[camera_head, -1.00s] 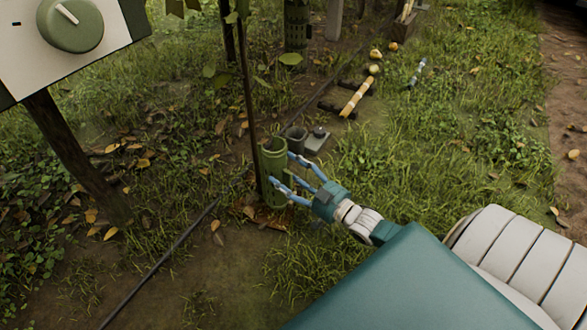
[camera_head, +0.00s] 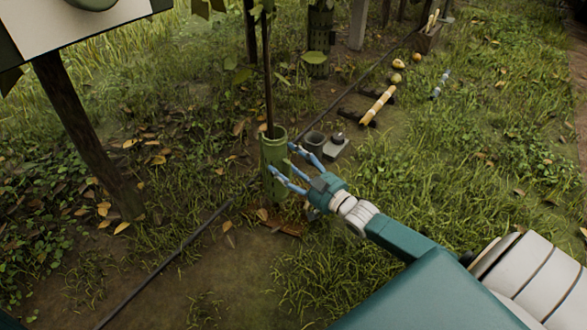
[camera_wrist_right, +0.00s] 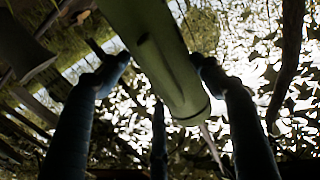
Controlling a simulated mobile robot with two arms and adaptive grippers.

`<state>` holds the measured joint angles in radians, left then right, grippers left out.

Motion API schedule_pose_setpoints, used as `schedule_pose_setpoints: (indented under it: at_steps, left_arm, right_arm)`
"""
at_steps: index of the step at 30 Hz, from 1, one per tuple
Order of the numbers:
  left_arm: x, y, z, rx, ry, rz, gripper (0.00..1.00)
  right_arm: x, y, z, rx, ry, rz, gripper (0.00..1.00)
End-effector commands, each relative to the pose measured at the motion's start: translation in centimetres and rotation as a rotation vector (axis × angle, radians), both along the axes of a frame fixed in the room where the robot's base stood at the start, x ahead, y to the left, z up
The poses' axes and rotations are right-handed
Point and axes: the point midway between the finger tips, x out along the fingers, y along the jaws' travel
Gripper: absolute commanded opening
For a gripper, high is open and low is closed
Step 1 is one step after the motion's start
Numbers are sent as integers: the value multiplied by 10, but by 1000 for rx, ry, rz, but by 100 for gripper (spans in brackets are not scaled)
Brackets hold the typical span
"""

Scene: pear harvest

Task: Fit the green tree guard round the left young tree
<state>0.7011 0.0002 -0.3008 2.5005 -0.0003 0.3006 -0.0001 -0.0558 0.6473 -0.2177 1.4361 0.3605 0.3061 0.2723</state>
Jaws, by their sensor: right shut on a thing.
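The green tree guard (camera_head: 273,165) is an upright, slotted tube low over the ground in the head view. The thin trunk of the left young tree (camera_head: 267,85) runs down into the guard's top opening, so the guard appears to be around it. The trunk does not show below the rim. My right gripper (camera_head: 284,170) is shut on the guard from its right side, with its blue fingers against the wall. In the right wrist view the guard (camera_wrist_right: 160,50) lies between the dark fingers. My left gripper is not in view.
A dark cup (camera_head: 315,140) and a grey block (camera_head: 336,148) stand just right of the guard. A dark hose (camera_head: 165,262) runs along the ground. A post with a panel (camera_head: 85,135) stands at left. Another guarded tree (camera_head: 318,42) stands behind. Grass at right is open.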

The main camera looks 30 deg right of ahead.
Motion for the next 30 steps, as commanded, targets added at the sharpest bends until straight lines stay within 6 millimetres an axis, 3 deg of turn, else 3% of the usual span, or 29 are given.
schedule_pose_setpoints:
  at_steps: [7, 18, 30]
  left_arm:
    - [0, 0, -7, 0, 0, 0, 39]
    - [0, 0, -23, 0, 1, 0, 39]
    - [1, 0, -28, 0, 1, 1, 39]
  right_arm:
    - [17, 3, -1, 0, -2, 0, 36]
    - [16, 3, -28, 0, -2, 0, 36]
    - [16, 3, -36, 0, -2, 0, 36]
